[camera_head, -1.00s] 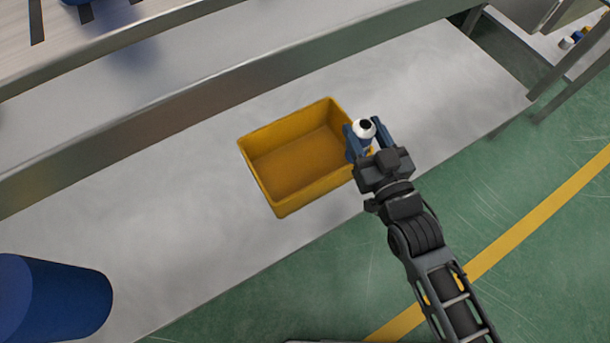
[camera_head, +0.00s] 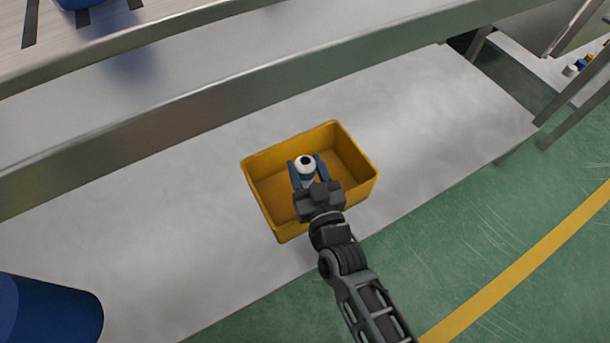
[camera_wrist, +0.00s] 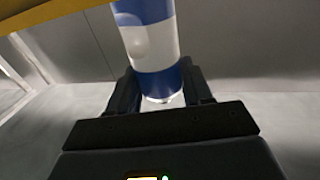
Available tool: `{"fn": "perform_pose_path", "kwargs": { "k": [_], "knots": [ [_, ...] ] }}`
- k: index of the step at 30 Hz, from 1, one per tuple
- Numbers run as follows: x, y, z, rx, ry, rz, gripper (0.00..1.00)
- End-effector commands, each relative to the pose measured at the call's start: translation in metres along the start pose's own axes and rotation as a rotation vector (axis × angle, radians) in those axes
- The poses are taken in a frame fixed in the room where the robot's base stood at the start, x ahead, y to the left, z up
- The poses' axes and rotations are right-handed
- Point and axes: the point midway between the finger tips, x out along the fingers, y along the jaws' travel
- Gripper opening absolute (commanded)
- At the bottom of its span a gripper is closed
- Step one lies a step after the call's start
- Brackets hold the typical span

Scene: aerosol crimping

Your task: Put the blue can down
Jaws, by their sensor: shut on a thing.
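The blue can has a white top and a dark opening; its top (camera_head: 305,163) shows between my fingers in the head view. In the wrist view the can (camera_wrist: 152,45) is blue with a white band, upright between the two fingers. My gripper (camera_head: 308,170) is shut on it. In the head view the gripper and can are over the yellow bin (camera_head: 262,205), near its middle. My gripper hides part of the bin's floor and near wall. I cannot tell how far the can's base is above the bin floor.
The yellow bin stands on a grey metal table (camera_head: 130,230), with bare table to its left and right. A raised metal rail (camera_head: 200,115) runs behind it. A large blue cylinder (camera_head: 50,310) is at lower left. Green floor (camera_head: 500,210) lies at the right.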

Motion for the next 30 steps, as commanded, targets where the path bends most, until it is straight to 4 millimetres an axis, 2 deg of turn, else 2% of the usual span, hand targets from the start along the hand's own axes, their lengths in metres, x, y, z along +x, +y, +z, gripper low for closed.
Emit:
{"fn": "perform_pose_path", "kwargs": {
  "k": [5,12,21,30],
  "knots": [
    [0.002,-0.003,0.01,-0.001,0.001,0.002,0.0],
    [0.002,-0.004,0.042,-0.001,0.0,0.0,0.0],
    [0.002,-0.003,0.043,-0.001,0.001,0.002,0.0],
    [0.002,-0.003,0.051,0.0,0.001,0.002,0.0]
  ]
}}
